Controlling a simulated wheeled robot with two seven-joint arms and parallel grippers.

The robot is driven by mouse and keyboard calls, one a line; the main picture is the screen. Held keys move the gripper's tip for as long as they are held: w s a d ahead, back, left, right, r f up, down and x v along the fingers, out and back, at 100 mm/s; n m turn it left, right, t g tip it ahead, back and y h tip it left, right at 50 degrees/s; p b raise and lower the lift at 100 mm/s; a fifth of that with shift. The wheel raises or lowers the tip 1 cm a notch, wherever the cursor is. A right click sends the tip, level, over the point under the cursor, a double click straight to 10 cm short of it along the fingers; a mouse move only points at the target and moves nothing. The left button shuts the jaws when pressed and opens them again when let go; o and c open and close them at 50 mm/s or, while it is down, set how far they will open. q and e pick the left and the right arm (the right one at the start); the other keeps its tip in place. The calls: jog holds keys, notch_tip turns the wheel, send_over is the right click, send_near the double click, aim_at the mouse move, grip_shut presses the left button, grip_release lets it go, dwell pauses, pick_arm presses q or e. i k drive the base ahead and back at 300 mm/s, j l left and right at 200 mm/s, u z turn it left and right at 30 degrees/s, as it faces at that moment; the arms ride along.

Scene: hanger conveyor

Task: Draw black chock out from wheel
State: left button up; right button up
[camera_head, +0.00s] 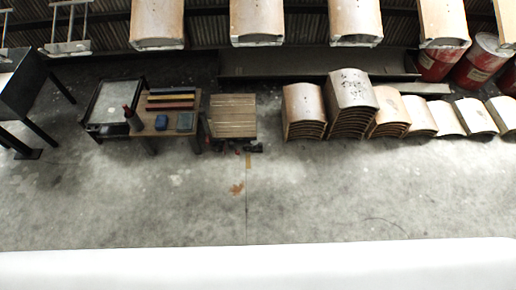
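I cannot make out a wheel or a chock for certain. A small dark item (255,147) lies on the floor at the front right of a slatted wooden stand, with tiny red spots beside it. It is too small to tell what it is. Neither of my grippers shows in the head view.
A low table (152,120) with coloured bars and blue boxes stands left of the slatted stand (233,115). Stacks of curved wooden panels (351,92) line the right. Red drums (483,62) stand at the back right. The concrete floor (330,195) in front is clear.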

aim_at(258, 148)
jog(key=u, duration=0.75)
jog(key=i+l+u, duration=0.2)
jog(key=l+u, duration=1.25)
jog(key=l, duration=0.25)
